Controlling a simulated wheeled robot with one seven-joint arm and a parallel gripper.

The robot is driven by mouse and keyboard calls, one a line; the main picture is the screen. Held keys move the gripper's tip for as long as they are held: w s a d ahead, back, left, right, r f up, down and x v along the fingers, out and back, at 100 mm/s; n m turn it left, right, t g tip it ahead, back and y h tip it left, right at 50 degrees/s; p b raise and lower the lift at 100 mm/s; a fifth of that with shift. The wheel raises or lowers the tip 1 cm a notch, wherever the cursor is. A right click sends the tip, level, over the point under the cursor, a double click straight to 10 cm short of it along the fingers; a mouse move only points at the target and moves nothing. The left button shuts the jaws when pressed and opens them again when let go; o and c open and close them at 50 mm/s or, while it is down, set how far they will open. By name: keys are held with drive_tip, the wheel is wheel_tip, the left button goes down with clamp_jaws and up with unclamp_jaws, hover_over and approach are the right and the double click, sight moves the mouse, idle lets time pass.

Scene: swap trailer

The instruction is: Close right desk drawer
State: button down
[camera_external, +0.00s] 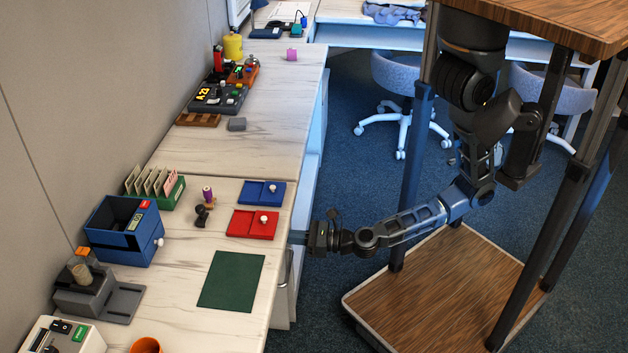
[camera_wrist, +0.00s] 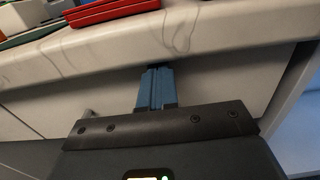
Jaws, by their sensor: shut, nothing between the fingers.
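My gripper (camera_external: 303,238) is at the front of the near desk, just below the top's edge and level with the red tray. In the wrist view its blue fingers (camera_wrist: 156,88) are together and empty. They point at a pale drawer front (camera_wrist: 222,84) under the overhanging desk edge. The tips are close to this front; I cannot tell if they touch it. A metal handle (camera_external: 288,267) shows on the desk's front, nearer the camera than my gripper. The overhang hides the drawer's top, and I cannot tell whether any gap is left.
The desk top (camera_external: 190,275) carries a red tray (camera_external: 252,224), a blue tray (camera_external: 262,193), a green mat (camera_external: 231,280) and a blue box (camera_external: 125,231). A wooden-topped cart base (camera_external: 440,285) stands on the carpet. Office chairs (camera_external: 398,75) stand behind.

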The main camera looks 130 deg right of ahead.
drive_tip(key=shift+w+d+r, duration=0.1)
drive_tip(key=shift+w+d, duration=0.15)
drive_tip(key=shift+d, duration=0.05)
drive_tip(key=shift+s+a+f, duration=0.2)
drive_tip(key=shift+s+a, duration=0.05)
drive_tip(key=shift+s, duration=0.1)
drive_tip(key=b+v, duration=0.2)
drive_tip(key=v, duration=1.2)
drive_tip(key=shift+r, duration=0.15)
drive_tip(key=shift+w, duration=0.1)
drive_tip(key=s+a+r+m+t+y+p, duration=0.1)
drive_tip(key=s+a+r+m+y+p, duration=0.4)
drive_tip(key=r+m, duration=0.4)
drive_tip(key=s+a+r+m+t+y+p, duration=0.1)
drive_tip(key=s+a+r+m+y+p, duration=0.4)
drive_tip(key=r+m, duration=0.5)
drive_tip(key=a+m+y, duration=0.2)
drive_tip(key=a+m, duration=0.1)
drive_tip(key=m, duration=0.5)
drive_tip(key=shift+r+y, duration=0.3)
drive_tip(key=shift+y, duration=0.1)
